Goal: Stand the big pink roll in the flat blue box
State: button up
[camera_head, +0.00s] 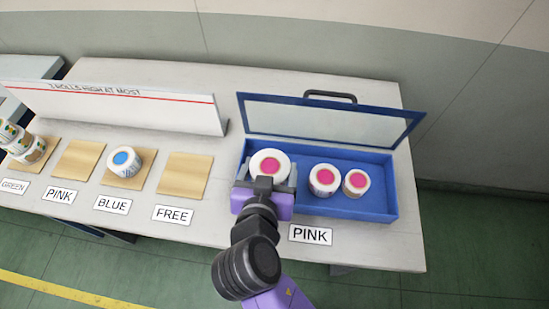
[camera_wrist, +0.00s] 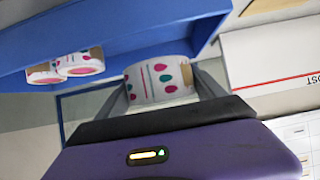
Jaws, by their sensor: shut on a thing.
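The big pink roll (camera_head: 270,155) is white with a pink core end facing up. It is over the left end of the flat blue box (camera_head: 376,212). My gripper (camera_head: 268,172) is shut on it, one finger on each side. In the wrist view the roll (camera_wrist: 158,80) shows its white side with pink and green dots between the fingers (camera_wrist: 163,90). It looks upright. I cannot tell whether its bottom touches the box floor. Two smaller pink-core rolls (camera_head: 325,180) (camera_head: 356,182) stand in the box's right half.
The box's clear lid (camera_head: 330,118) is raised at the back. A PINK label (camera_head: 310,235) lies in front. To the left are wooden pads, one with a blue-core roll (camera_head: 124,161), a FREE pad (camera_head: 185,174), stacked green rolls (camera_head: 27,147) and a white panel (camera_head: 115,107).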

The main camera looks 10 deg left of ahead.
aim_at(273, 150)
jog(key=w, duration=0.5)
jog(key=shift+w+d+r+p, duration=0.15)
jog(key=shift+w+p, duration=0.2)
jog(key=shift+w, duration=0.05)
jog(key=shift+s+f, duration=0.2)
jog(key=shift+f, duration=0.75)
notch_tip(273, 150, down, 4)
jog(key=shift+f, duration=0.2)
jog(key=shift+w+f, duration=0.15)
jog(key=shift+f, duration=0.3)
